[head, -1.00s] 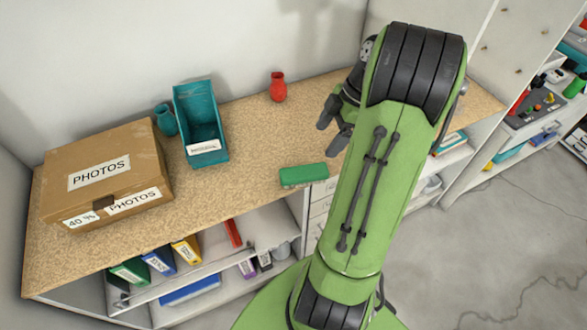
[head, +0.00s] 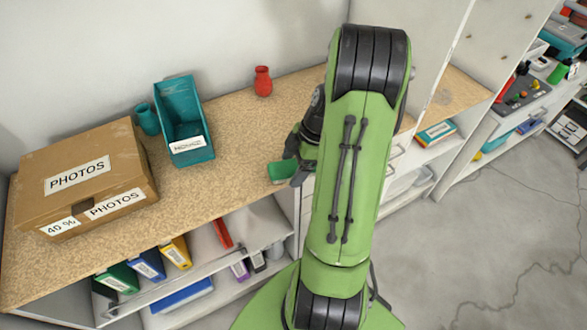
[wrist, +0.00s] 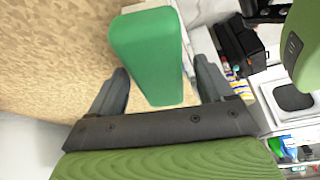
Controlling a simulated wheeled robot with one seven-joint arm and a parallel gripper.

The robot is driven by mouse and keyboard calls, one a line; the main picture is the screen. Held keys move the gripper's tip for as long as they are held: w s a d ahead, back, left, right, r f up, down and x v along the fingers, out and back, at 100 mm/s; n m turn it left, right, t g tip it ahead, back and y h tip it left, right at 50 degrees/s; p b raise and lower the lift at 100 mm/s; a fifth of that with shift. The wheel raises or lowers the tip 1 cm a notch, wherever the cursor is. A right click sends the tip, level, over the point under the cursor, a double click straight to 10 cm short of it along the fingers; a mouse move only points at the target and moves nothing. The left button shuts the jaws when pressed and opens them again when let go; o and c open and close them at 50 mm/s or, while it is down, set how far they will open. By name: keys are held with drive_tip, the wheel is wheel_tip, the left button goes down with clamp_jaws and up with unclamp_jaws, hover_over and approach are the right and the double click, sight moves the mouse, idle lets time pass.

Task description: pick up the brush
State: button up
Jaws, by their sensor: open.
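The brush is a green block (head: 280,172) at the front edge of the wooden countertop in the head view, its right end hidden behind my gripper (head: 298,170). In the wrist view the green brush (wrist: 150,55) lies between the two dark fingers of my gripper (wrist: 161,70). The fingers are open, one on each side of it, with a visible gap on both sides. I cannot tell how far down the fingers reach beside it.
On the countertop (head: 235,140) stand a cardboard box (head: 125,165) marked PHOTOS, a teal bin (head: 190,146), a teal vase (head: 147,119) and a red vase (head: 263,81). Several binders stand on the shelf below. The countertop left of the brush is clear.

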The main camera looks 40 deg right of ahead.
drive_tip(key=shift+f+b, duration=0.25)
drive_tip(key=shift+b, duration=0.15)
drive_tip(key=shift+c, duration=0.3)
drive_tip(key=c, duration=1)
